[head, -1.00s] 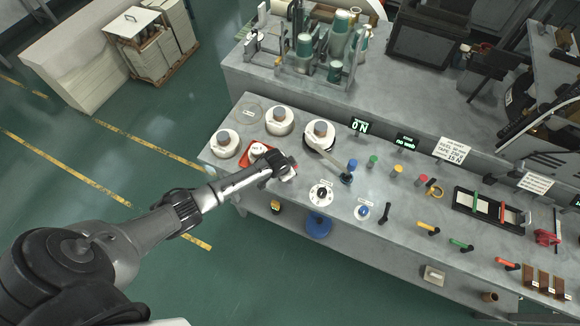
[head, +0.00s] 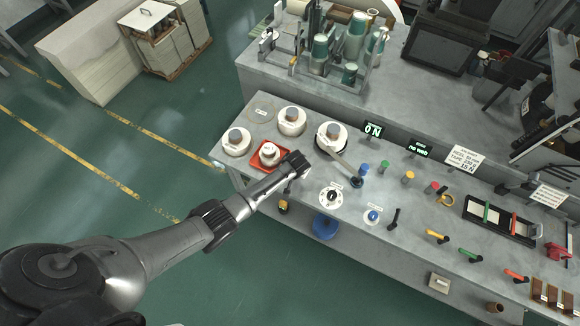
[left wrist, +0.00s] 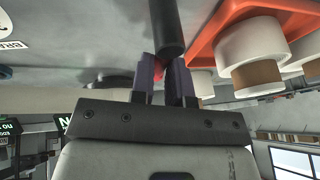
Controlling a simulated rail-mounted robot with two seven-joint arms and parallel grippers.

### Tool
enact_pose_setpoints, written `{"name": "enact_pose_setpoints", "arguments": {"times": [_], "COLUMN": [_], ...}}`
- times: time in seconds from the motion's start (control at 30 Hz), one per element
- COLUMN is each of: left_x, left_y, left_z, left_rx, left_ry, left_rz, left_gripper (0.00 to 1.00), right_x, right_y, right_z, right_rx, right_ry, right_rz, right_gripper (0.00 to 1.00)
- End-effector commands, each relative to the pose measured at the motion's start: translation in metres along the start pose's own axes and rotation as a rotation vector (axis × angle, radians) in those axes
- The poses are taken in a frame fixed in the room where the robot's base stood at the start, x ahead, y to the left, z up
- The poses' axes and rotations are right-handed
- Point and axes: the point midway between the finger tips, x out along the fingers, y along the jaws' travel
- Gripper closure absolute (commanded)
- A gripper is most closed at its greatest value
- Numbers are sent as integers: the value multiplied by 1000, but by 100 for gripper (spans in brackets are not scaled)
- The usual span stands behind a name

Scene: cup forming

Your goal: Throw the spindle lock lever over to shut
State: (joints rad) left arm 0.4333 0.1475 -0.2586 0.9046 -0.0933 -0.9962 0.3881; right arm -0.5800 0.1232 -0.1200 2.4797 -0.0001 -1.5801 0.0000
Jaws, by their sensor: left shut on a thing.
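My left gripper (head: 299,165) is at the near edge of the bench, just right of the red tray (head: 258,165). In the left wrist view its two dark fingers (left wrist: 165,78) are closed together at the end of a black, rod-like lever handle (left wrist: 167,25). A bit of red shows between the fingers. The gripper is shut on this handle, which I take to be the spindle lock lever. In the head view the gripper and wrist hide the lever, so its angle there cannot be told. My right gripper is not in view.
The red tray holds a white roll (head: 269,150); other rolls (head: 291,121) stand behind it. Several coloured levers and knobs line the bench further right.

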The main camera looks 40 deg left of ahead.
Motion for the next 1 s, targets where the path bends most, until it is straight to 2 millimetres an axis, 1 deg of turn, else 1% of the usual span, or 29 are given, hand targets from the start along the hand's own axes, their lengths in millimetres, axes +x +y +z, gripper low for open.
{"name": "enact_pose_setpoints", "arguments": {"times": [0.13,0.47,0.5,0.73,0.77,1.0], "left_x": [0,0,0,0,0,0], "left_y": [3,3,3,3,3,3], "left_z": [-1,-1,-1,-1,-1,-1], "left_rx": [-7,-9,-9,-7,-7,-6], "left_ry": [-2,-3,-4,-3,-3,-2], "left_rz": [-2,-3,-3,-3,-3,-3], "left_gripper": [100,100,83,61,59,59], "right_x": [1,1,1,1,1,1], "right_y": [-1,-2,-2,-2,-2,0], "right_z": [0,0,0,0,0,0], "right_rx": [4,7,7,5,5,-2], "right_ry": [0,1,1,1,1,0], "right_rz": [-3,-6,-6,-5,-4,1], "right_gripper": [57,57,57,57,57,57]}}
